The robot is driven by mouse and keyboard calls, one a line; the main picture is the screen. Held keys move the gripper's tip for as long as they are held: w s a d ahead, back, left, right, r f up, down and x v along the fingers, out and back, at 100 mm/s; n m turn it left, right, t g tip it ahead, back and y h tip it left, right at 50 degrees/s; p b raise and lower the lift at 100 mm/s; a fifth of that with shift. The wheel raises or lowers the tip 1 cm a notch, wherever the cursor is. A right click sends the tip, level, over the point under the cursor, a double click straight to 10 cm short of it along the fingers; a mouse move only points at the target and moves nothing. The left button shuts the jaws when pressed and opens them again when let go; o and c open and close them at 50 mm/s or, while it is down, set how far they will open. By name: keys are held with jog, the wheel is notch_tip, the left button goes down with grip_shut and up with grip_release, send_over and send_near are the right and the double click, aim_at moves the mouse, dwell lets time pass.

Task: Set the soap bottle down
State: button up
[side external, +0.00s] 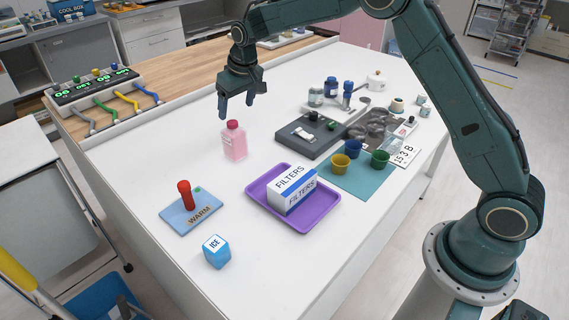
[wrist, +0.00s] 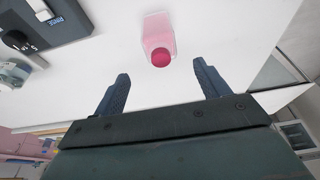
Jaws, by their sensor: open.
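The soap bottle (side external: 234,142) is a pink, see-through bottle with a darker pink cap. It stands upright on the white table (side external: 130,168), left of the grey device. My gripper (side external: 237,115) is open and empty above the bottle, with its fingers pointing down. In the wrist view the bottle (wrist: 159,40) shows beyond the fingertips of my gripper (wrist: 161,80), cap towards me. The fingers are apart from it and nothing is between them.
A purple tray (side external: 256,190) holds a FILTERS box (side external: 292,189). A WARM pad (side external: 176,220) and an ICE cube (side external: 217,252) lie at the front. A grey device (side external: 304,143) is right of the bottle; cups (side external: 341,163) stand on a teal mat. The table left of the bottle is clear.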

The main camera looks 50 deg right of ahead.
jog(key=s+d+r+t, duration=0.1)
jog(key=s+r, duration=1.5)
jog(key=s, duration=0.4)
jog(key=s+d+f+t, duration=0.1)
jog(key=s+f, duration=0.1)
jog(key=s, duration=2.1)
jog(key=shift+s+f, duration=0.35)
jog(key=shift+f, duration=0.05)
